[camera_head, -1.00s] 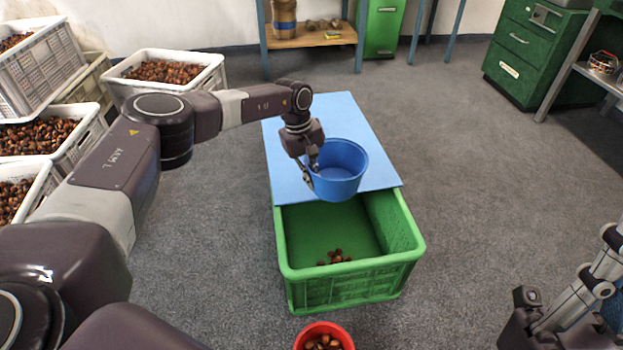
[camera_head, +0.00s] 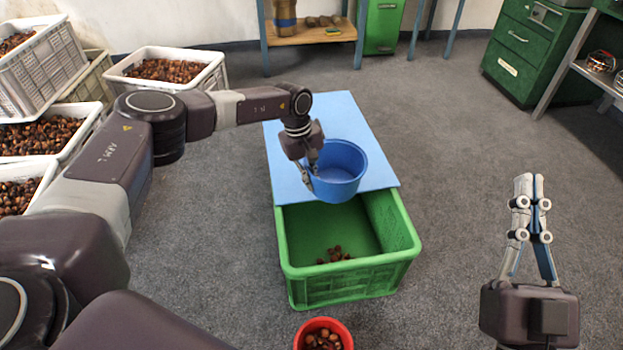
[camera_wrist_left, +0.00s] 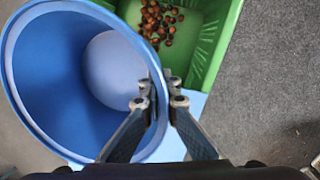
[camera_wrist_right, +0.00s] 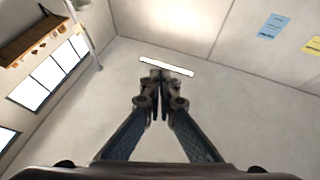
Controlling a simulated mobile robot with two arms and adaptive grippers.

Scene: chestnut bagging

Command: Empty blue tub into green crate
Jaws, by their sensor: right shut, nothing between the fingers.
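My left gripper (camera_head: 311,180) is shut on the tub's rim, one finger inside and one outside. Several chestnuts (camera_head: 335,254) lie on the crate floor; they also show in the left wrist view (camera_wrist_left: 160,20). My right gripper (camera_head: 531,180) points up at the right, shut and empty, and its fingertips meet in the right wrist view (camera_wrist_right: 160,76).
The light blue board (camera_head: 335,115) covers the far part of the crate. A red bucket (camera_head: 323,335) with chestnuts stands in front of the crate. White crates (camera_head: 165,58) full of chestnuts stand at left. The floor at right is clear up to the green cabinet (camera_head: 530,55).

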